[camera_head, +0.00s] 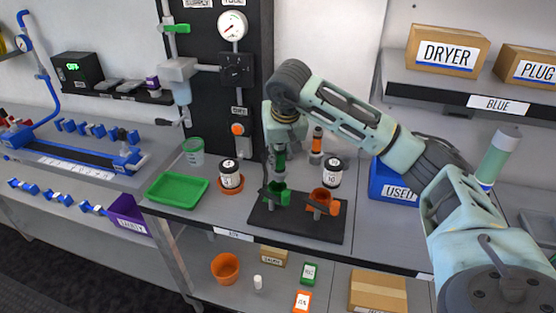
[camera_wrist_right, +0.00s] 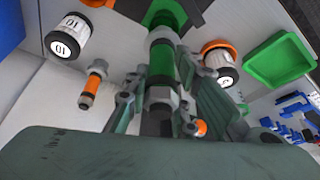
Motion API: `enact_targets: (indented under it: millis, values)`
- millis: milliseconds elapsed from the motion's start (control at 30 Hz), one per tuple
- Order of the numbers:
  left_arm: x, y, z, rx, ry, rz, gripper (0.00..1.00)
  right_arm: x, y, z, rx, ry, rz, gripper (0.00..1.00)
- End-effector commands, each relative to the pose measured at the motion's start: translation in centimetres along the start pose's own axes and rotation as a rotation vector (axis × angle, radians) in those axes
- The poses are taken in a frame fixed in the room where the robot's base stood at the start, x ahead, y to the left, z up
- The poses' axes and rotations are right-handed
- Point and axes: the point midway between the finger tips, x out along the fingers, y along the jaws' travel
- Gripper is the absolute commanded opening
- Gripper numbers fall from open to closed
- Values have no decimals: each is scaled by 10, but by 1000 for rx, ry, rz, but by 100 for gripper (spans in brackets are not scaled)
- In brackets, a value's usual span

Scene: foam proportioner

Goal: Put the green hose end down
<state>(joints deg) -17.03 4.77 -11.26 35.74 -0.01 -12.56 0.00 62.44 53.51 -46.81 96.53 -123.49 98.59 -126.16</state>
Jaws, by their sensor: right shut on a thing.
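My right gripper (camera_head: 279,160) points down over the bench, shut on the green hose end (camera_head: 280,158). In the right wrist view the green hose end (camera_wrist_right: 161,62) stands between the fingers of my right gripper (camera_wrist_right: 160,98), its grey collar close to the camera. Its lower end is at the green holder (camera_head: 277,193) on the black base plate (camera_head: 298,222); I cannot tell whether it sits inside the holder. An orange holder (camera_head: 324,200) stands to the right on the same plate. My left gripper is not in view.
Black-and-white jars (camera_head: 231,175) (camera_head: 331,172) flank the plate. The orange hose end (camera_head: 317,143) stands behind it and also shows in the wrist view (camera_wrist_right: 92,87). A green tray (camera_head: 177,190) lies left, a blue USED bin (camera_head: 392,184) right. A black panel (camera_head: 224,75) rises behind.

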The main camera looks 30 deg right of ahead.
Motion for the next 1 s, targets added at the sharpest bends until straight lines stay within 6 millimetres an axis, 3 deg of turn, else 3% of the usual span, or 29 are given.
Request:
enact_targets:
  millis: [200, 500, 733, 767, 1000]
  values:
    - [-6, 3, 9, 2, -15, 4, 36, 18, -2, -14, -1, 0, -1, 0]
    - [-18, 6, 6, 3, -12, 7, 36, 52, -2, 0, -2, -1, -1, 0]
    - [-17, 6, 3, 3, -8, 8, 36, 56, -2, 1, -1, 2, -1, 0]
    - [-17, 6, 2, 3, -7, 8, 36, 56, -2, 1, -1, 1, 0, 23]
    - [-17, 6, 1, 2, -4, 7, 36, 56, -2, 1, -1, 1, -1, 41]
